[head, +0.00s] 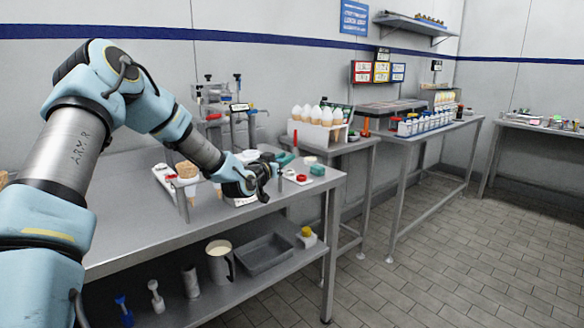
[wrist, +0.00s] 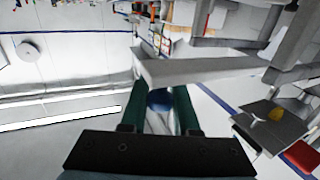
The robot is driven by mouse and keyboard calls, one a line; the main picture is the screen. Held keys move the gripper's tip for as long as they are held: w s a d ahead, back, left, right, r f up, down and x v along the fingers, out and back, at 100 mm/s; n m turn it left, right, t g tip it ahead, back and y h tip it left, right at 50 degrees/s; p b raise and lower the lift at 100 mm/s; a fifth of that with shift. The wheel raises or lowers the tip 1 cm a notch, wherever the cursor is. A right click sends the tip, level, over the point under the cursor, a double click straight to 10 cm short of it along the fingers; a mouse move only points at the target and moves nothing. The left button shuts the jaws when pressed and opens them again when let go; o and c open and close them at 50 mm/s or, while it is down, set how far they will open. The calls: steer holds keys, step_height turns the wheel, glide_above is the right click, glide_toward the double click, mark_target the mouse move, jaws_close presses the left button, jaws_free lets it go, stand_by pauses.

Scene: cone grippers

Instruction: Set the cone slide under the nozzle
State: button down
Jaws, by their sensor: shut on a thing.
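My gripper (head: 262,182) is low over the right part of the steel table (head: 140,235), in front of the nozzle machine (head: 222,118). In the wrist view its two green fingers (wrist: 160,108) are closed on a blue round knob (wrist: 159,98) with a pale part below it. I cannot tell whether this knob belongs to the cone slide; the gripper hides most of it in the head view. The nozzle outlet is too small to make out.
Red and green small items (head: 302,178) lie right of the gripper near the table's end. The lower shelf carries a jug (head: 219,262) and a grey tray (head: 263,256). The table's front left is bare.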

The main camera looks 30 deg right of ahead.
steer(key=w+a+b, duration=0.1)
steer(key=w+b, duration=0.1)
steer(key=w, duration=0.6)
steer(key=shift+a, duration=0.25)
steer(key=c, duration=0.7)
jaws_free()
steer(key=shift+a, duration=0.1)
steer(key=b+v, duration=0.3)
steer(key=v, duration=0.7)
steer(key=shift+s+a, duration=0.25)
